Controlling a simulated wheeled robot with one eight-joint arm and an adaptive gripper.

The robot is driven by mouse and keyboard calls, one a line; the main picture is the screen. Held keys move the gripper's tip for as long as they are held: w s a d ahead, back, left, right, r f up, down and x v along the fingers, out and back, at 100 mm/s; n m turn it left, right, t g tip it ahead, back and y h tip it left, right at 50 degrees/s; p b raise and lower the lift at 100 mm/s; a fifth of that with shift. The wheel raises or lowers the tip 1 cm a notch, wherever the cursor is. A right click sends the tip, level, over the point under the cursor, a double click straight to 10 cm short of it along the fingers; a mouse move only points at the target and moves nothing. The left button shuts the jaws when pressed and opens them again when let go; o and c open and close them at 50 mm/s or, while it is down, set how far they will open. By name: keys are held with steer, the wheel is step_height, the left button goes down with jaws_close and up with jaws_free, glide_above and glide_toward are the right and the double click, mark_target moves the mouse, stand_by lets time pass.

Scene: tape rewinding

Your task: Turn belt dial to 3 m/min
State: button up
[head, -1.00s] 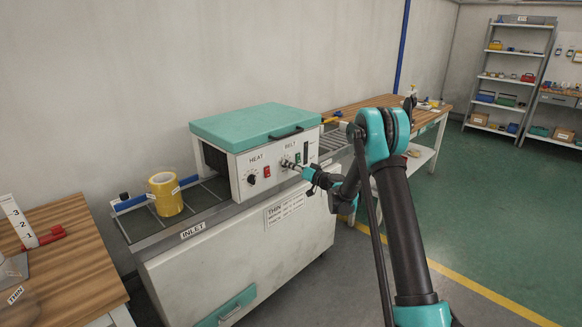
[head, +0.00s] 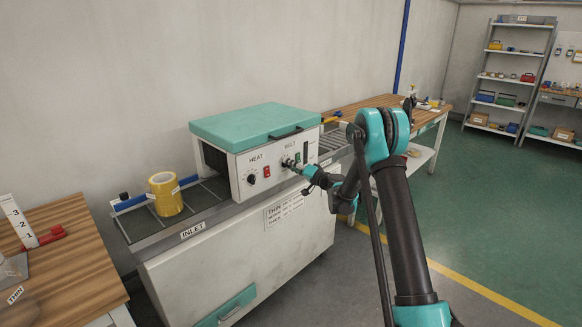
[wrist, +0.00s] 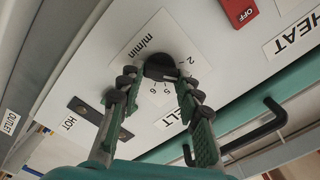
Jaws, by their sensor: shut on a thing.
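The belt dial is a black knob on the white front panel of the machine, under the BELT label in the head view. In the wrist view the belt dial (wrist: 160,67) sits between my fingers, by the "m/min" print and the scale numbers 2, 5 and 6. The 3 cannot be made out, and I cannot tell where the dial's pointer stands. My gripper (head: 291,165) reaches the panel from the right and is shut on the dial. In the wrist view my gripper (wrist: 157,88) has one green-padded finger on each side of the knob.
The heat dial (head: 252,179) and a red switch (head: 267,171) are left of the belt dial. A yellow tape roll (head: 165,194) stands on the inlet rollers. Green floor (head: 500,220) is open at the right.

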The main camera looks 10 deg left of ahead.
steer(key=shift+m, duration=0.4)
steer(key=o, duration=1.2)
steer(key=shift+c, duration=0.2)
steer(key=shift+d, duration=0.1)
steer(key=v, duration=1.2)
